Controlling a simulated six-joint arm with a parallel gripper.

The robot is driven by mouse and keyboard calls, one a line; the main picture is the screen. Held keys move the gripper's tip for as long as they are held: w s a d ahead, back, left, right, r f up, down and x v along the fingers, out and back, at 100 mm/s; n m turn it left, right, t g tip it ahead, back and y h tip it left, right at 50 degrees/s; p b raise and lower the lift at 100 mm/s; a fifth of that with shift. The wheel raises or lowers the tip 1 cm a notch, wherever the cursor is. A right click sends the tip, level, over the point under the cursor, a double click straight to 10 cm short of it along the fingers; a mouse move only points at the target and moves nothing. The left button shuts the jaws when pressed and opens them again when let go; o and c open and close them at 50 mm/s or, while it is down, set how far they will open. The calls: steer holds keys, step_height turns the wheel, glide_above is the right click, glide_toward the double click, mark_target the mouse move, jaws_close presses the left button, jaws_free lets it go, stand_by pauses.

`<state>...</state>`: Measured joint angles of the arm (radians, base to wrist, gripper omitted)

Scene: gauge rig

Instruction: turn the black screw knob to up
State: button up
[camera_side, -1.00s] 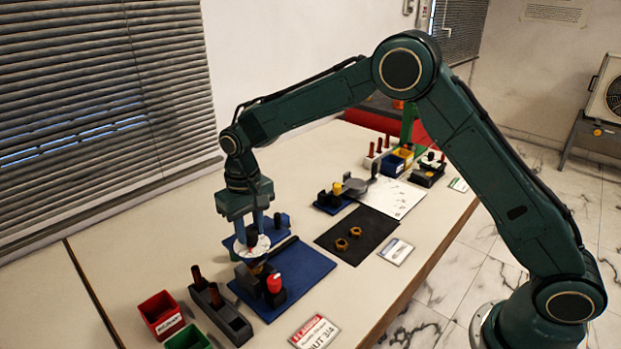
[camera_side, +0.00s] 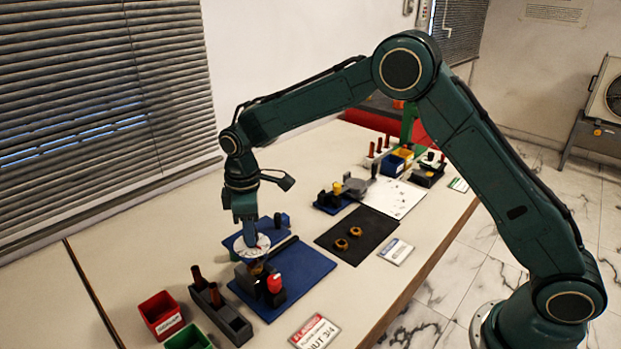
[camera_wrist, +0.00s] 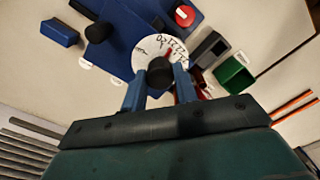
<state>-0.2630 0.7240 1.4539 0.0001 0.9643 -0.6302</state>
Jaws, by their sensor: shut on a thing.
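The black screw knob (camera_wrist: 159,72) stands in front of a round white dial (camera_wrist: 147,48) with black numbers and a red mark, in the wrist view. My gripper (camera_wrist: 160,76) has one blue finger on each side of the knob and is shut on it. In the side view the dial (camera_side: 262,246) shows below my gripper (camera_side: 251,235), on the blue base plate (camera_side: 302,264). The fingers and arm hide the knob there. Which way the knob points is hard to tell.
A red knob (camera_side: 275,283) stands close in front of the dial. A grey block with brown-handled tools (camera_side: 222,318) and a red bin (camera_side: 161,314) are at the left front. A black mat with two brass nuts (camera_side: 341,244) lies to the right.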

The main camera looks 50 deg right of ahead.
steer(key=n, duration=0.4)
steer(key=shift+r+n, duration=0.1)
steer(key=shift+n, duration=0.2)
steer(key=n, duration=0.3)
steer(key=shift+n, duration=0.4)
steer(key=n, duration=0.4)
steer(key=shift+n, duration=2.2)
steer(key=o, duration=1)
steer(key=shift+r, duration=0.1)
